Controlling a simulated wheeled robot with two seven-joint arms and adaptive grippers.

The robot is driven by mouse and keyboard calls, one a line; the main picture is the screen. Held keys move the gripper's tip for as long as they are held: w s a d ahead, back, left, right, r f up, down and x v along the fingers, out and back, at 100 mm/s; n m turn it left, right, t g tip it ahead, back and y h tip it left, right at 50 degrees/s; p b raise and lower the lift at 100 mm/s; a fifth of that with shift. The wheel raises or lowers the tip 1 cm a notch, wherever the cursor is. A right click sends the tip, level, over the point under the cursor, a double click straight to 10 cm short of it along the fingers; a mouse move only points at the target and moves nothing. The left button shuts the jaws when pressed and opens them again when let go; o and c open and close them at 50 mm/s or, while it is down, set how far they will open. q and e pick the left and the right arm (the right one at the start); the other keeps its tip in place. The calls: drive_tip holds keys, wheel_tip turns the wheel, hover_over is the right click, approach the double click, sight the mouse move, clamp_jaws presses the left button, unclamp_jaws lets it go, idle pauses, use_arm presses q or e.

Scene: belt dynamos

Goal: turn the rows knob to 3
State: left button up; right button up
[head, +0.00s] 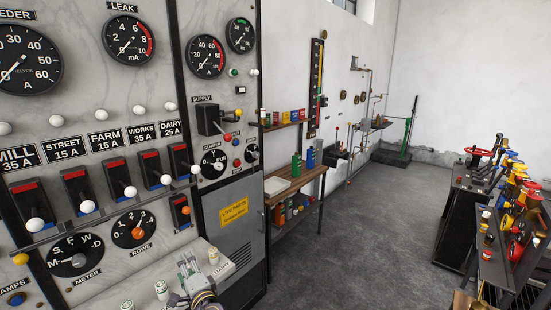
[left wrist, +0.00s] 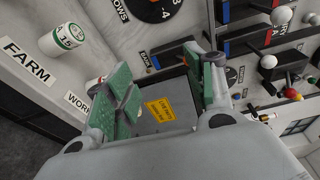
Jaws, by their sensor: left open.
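The rows knob (head: 137,231) is a small orange knob on a round black dial with white numbers, above the ROWS label. Its exact pointer setting is too small to read. In the left wrist view, part of the rows dial (left wrist: 155,6) shows at the top edge, upside down, with orange at the border. My left gripper (head: 187,268) is at the bottom of the head view, below and right of the dial and apart from it. In the left wrist view its green-padded fingers (left wrist: 168,85) are spread with nothing between them. My right gripper is not in view.
The meter dial (head: 76,256) is left of the rows dial. Lever switches with white balls (head: 130,191) stick out above it. A sloped ledge with white labelled fuse holders (head: 161,290) juts out below. A grey cabinet door (head: 236,222) with a yellow notice stands to the right.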

use_arm(q)
drive_tip(key=w+d+f+g+h, duration=0.1)
drive_tip(key=d+f+h, duration=0.3)
drive_tip(key=f, duration=0.6)
drive_tip(key=w+d+f+h, duration=0.2)
drive_tip(key=d+f+h, duration=0.15)
drive_tip(key=f, duration=0.65)
drive_tip(key=s+f+n+g+h, duration=0.1)
drive_tip(key=s+f+n+g, duration=0.1)
drive_tip(key=s+f, duration=0.6)
drive_tip(key=s+f+n+g+h, duration=0.1)
drive_tip(key=s+f+n+h, duration=0.15)
drive_tip(key=f, duration=0.95)
drive_tip(key=s+f+n+g, duration=0.1)
drive_tip(key=s+f+g, duration=0.1)
drive_tip(key=s+f, duration=0.65)
drive_tip(key=s+a+f+n+g, duration=0.1)
drive_tip(key=s+f, duration=0.5)
drive_tip(key=s, duration=0.6)
drive_tip(key=s+a+f+n+g+b, duration=0.1)
drive_tip(key=s+a+f+g, duration=0.2)
drive_tip(key=s, duration=1)
drive_tip(key=s+a+f+n+g, duration=0.1)
drive_tip(key=s+f+g, duration=0.1)
drive_tip(key=s+f, duration=0.7)
drive_tip(key=s, duration=0.3)
drive_tip(key=shift+s+a+g+b, duration=0.35)
drive_tip(key=shift+a+g+b, duration=0.05)
drive_tip(key=shift+s+f, duration=0.1)
